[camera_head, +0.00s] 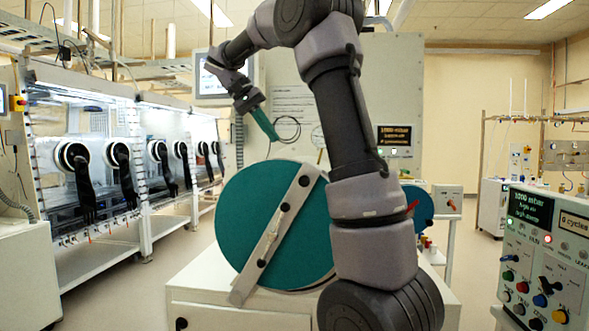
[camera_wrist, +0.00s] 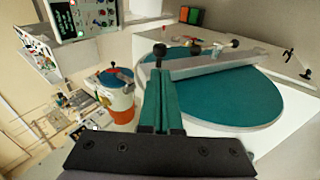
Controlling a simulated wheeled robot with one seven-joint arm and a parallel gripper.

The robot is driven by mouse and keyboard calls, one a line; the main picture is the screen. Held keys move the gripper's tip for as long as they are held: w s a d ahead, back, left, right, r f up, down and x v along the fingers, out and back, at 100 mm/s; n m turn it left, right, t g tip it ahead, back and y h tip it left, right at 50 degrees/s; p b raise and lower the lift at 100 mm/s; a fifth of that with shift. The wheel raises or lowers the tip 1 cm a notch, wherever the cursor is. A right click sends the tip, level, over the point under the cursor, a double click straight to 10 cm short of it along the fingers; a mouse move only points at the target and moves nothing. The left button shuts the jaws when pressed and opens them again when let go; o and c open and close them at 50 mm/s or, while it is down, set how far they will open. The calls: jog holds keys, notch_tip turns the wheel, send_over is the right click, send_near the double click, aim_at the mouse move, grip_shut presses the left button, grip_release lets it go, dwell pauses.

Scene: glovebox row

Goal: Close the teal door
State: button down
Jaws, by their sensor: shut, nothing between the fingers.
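The teal door (camera_head: 240,230) is a large round disc with a pale metal bar (camera_head: 276,235) across it, carrying dark knobs. It stands over a white cabinet in the head view, facing the camera, its right part hidden behind my arm. The door also fills the right of the wrist view (camera_wrist: 225,98), with the bar along its far side. Whatever lies behind the door is hidden in the head view. My gripper (camera_head: 266,124) has teal fingers, shut and empty, raised above the door's top edge. Its fingers point toward the bar's left end in the wrist view (camera_wrist: 160,52).
A control panel (camera_head: 541,255) with coloured knobs stands at the right. A row of gloveboxes (camera_head: 120,165) runs along the left. The white cabinet (camera_head: 205,300) is in front. Floor is clear between gloveboxes and cabinet.

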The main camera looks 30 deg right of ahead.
jog(key=x, duration=1.2)
